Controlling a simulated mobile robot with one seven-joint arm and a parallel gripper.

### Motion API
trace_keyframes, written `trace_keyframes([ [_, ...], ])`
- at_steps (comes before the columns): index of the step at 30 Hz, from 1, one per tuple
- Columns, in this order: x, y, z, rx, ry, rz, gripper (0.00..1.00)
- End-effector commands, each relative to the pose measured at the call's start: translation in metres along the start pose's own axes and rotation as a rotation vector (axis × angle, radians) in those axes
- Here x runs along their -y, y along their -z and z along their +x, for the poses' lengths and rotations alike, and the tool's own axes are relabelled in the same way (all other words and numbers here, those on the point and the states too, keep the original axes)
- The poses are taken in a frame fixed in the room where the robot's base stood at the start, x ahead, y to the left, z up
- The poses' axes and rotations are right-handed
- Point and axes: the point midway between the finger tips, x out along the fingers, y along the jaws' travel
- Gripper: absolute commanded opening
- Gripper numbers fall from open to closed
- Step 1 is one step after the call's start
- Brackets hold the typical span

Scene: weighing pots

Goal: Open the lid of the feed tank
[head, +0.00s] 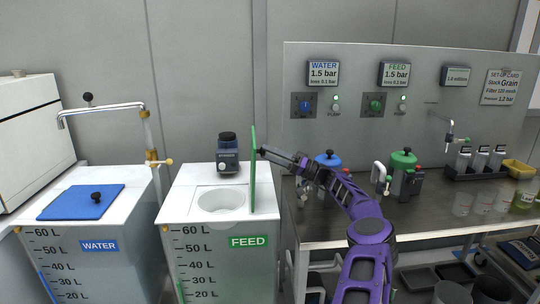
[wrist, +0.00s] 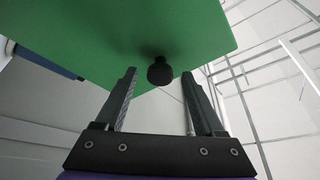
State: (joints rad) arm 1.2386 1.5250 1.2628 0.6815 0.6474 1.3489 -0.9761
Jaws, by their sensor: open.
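The feed tank (head: 222,252) is a white tank with a green FEED label and a volume scale. Its green lid (head: 253,170) stands upright at the right side of the tank top, and the round opening (head: 220,200) is uncovered. My gripper (head: 262,152) is at the right of the lid, near its upper part. In the wrist view, the lid (wrist: 130,35) fills the top, with its black knob (wrist: 160,72) ahead of and between the open fingers (wrist: 160,95). The fingers do not appear to touch the knob.
A dark device (head: 228,153) stands on the tank top behind the opening. The water tank (head: 95,245) with its closed blue lid (head: 80,202) is at left.

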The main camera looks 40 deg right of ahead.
Motion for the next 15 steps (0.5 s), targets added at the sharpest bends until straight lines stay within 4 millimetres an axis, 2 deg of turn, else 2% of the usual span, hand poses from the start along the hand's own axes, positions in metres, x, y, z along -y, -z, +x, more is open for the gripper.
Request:
trace_keyframes([
  [4,0.000,0.001,-0.004,-0.001,-0.001,-0.001,0.71],
  [7,0.000,0.001,-0.015,-0.003,-0.002,-0.001,0.71],
  [15,-0.001,0.001,-0.073,-0.003,-0.003,-0.002,0.71],
])
